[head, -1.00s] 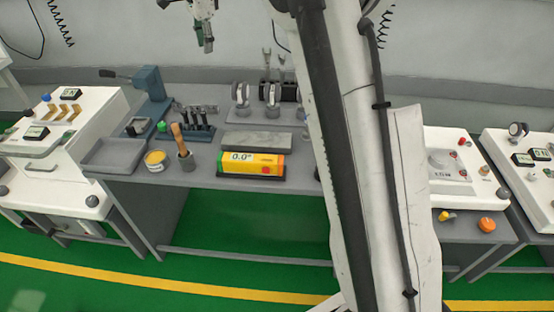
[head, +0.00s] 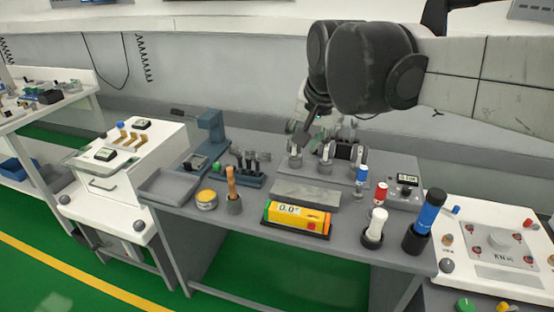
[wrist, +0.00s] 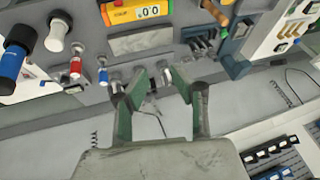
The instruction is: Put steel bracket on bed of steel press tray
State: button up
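My gripper (head: 308,130) hangs over the back of the grey bench in the head view. In the wrist view its green-padded fingers (wrist: 158,78) are apart, with nothing seen between them. A shallow grey tray (head: 152,198) lies empty at the bench's left end. It is beside a blue press (head: 211,135) with a flat bed at its foot; I cannot tell which of these is the press tray. I cannot pick out the steel bracket with certainty; small grey metal parts stand below my gripper, partly hidden by it.
A flat steel block (head: 305,193) lies behind a yellow level (head: 297,219). A yellow tin (head: 206,200), a wooden-handled tool in a cup (head: 234,206) and a blue rack (head: 248,180) stand near the tray. Upright handles, including a blue one (head: 429,215), stand at the right.

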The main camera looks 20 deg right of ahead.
jog(key=shift+o, duration=0.2)
jog(key=s+f+n, duration=0.2)
jog(key=s+f, duration=0.3)
jog(key=s, duration=0.2)
jog(key=s+f+n+t, duration=0.1)
jog(key=s+f+n, duration=0.2)
jog(key=s, duration=0.4)
jog(key=shift+s+f+t, duration=0.15)
jog(key=shift+f+t, duration=0.15)
jog(key=shift+f, duration=0.6)
jog(key=shift+o, duration=0.8)
jog(key=shift+s+f, duration=0.2)
jog(key=shift+w, duration=0.1)
